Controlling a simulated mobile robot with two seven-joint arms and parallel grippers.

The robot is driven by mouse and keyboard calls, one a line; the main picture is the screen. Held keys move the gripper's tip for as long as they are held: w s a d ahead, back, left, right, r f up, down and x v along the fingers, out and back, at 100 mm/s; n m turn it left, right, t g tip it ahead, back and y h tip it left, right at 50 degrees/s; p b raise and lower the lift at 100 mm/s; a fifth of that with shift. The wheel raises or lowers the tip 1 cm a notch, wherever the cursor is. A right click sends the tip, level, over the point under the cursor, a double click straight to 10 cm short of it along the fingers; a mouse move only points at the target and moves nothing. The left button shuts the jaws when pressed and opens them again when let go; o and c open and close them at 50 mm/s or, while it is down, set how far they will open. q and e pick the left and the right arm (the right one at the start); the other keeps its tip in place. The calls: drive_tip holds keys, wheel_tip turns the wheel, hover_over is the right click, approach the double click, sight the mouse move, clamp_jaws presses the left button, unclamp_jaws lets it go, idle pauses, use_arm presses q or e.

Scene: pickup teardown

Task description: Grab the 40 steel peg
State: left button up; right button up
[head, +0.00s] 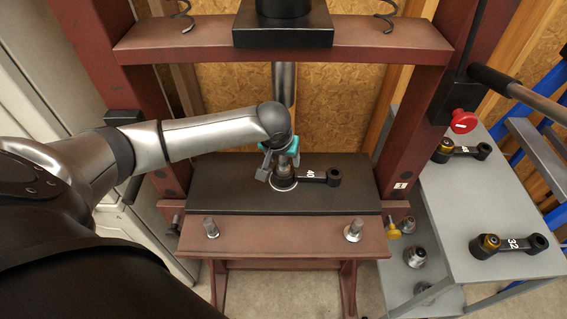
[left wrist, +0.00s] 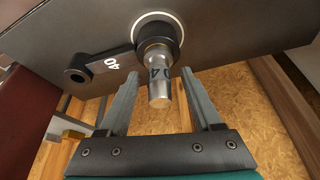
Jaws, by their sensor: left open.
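The steel peg (head: 284,171) marked 40 stands upright in the ring end of a black holder (head: 318,176) that carries a white 40. The holder lies on the black plate of the press. In the left wrist view the peg (left wrist: 157,78) sticks out of the black ring, with the holder's arm (left wrist: 98,65) to the left. My left gripper (head: 280,162) is open at the peg. In the left wrist view its fingers (left wrist: 158,92) lie on either side of the peg, with gaps showing. My right gripper is not in view.
The red press frame (head: 290,45) surrounds the plate (head: 225,185), with a black ram block (head: 283,37) overhead. Two steel bolts stand at the front. On the grey cart (head: 450,225) at right are a 32 holder (head: 510,246) and another holder (head: 465,151). A red knob (head: 463,121) sits above.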

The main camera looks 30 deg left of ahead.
use_arm(q)
drive_tip(key=shift+w+a+f, duration=0.1)
drive_tip(key=shift+w+f, duration=0.35)
drive_tip(key=shift+f, duration=0.15)
clamp_jaws()
drive_tip(key=shift+s, duration=0.1)
idle(1.0)
